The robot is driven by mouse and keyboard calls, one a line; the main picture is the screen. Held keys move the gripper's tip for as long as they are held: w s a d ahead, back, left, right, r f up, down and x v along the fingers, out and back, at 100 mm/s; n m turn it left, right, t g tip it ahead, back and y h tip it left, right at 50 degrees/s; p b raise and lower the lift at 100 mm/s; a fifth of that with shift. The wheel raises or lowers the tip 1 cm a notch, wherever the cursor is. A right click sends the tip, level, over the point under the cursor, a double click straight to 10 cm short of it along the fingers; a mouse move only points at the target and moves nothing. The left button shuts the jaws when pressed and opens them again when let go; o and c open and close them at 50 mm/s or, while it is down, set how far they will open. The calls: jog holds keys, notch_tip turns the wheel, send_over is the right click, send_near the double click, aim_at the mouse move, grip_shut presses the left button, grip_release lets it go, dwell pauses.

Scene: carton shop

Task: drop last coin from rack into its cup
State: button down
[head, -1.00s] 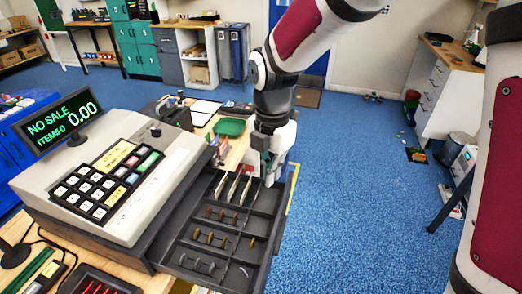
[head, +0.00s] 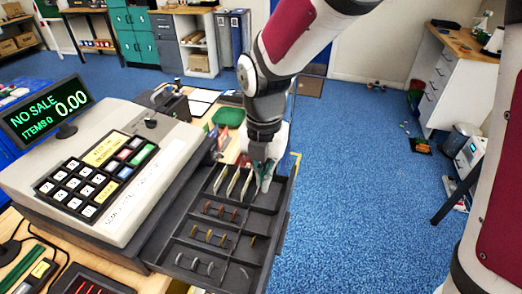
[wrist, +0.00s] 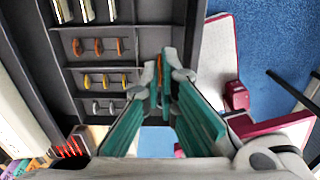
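The cash register's drawer (head: 262,226) is open, with coins standing on edge in rack rows. Copper coins (head: 220,212), gold coins (head: 209,236) and silver coins (head: 195,265) fill three rows; they also show in the wrist view (wrist: 98,46). On the right are cups; one holds a gold coin (head: 253,240), another a silver coin (head: 243,272). My gripper (head: 264,187) is over the drawer's far right part. In the wrist view its teal fingertips (wrist: 160,84) are closed on a thin copper-orange coin (wrist: 160,68), seen edge-on.
Upright banknotes (head: 233,180) stand in the slots just left of my gripper. The register body (head: 105,170) borders the drawer on the left. A green tray (head: 228,117) lies on the counter behind. Blue floor (head: 350,200) is open to the right.

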jog(key=shift+f, duration=0.15)
jog(key=c, duration=1.7)
grip_release()
notch_tip(320, 180, up, 12)
